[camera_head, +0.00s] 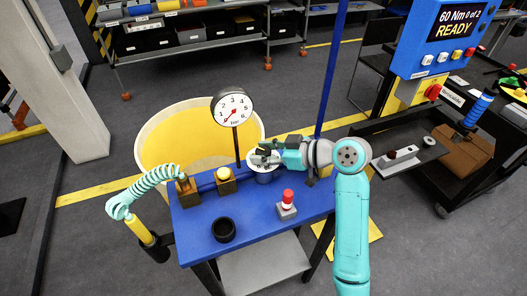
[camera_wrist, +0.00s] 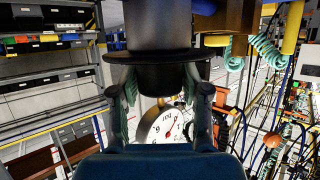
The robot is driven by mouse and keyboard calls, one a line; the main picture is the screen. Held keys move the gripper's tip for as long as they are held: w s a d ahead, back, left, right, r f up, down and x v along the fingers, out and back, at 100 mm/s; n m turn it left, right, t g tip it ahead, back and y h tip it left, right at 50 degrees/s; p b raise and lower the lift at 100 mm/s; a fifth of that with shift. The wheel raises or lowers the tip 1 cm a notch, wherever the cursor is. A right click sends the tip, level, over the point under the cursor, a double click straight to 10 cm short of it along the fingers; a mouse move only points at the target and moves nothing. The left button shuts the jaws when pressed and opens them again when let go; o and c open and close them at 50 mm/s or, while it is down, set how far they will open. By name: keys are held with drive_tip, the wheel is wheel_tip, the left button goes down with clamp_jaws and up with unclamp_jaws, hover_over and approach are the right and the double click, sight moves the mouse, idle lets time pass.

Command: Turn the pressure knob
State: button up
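A dark round knob (camera_wrist: 160,78), with a wide flange at its base, fills the top middle of the wrist view. My gripper (camera_head: 264,158) is at the back edge of the blue table in the head view. In the wrist view its two fingers (camera_wrist: 161,84) stand on either side of the knob, with their pads against its sides. In the head view the knob is hidden by my gripper. A white round pressure gauge (camera_head: 232,107) with a red needle stands on a thin post left of my gripper; its dial also shows in the wrist view (camera_wrist: 166,128).
The blue table (camera_head: 190,232) carries a red-topped button box (camera_head: 287,205), a black ring-shaped cup (camera_head: 223,230) and yellow-topped fittings (camera_head: 223,174). A teal coiled hose (camera_head: 150,181) hangs at its left. A yellow-lined bin (camera_head: 185,140) stands behind. A dark cart (camera_head: 440,165) is at right.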

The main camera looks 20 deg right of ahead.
drive_tip(key=c, duration=0.5)
drive_tip(key=shift+n+g+y, duration=0.6)
drive_tip(key=shift+n+g, duration=0.1)
drive_tip(key=shift+n, duration=0.1)
drive_tip(key=o, duration=1.2)
drive_tip(key=shift+c, duration=0.2)
drive_tip(key=shift+d, duration=0.1)
drive_tip(key=v, duration=0.7)
drive_tip(key=shift+s, duration=0.2)
drive_tip(key=shift+s, duration=0.1)
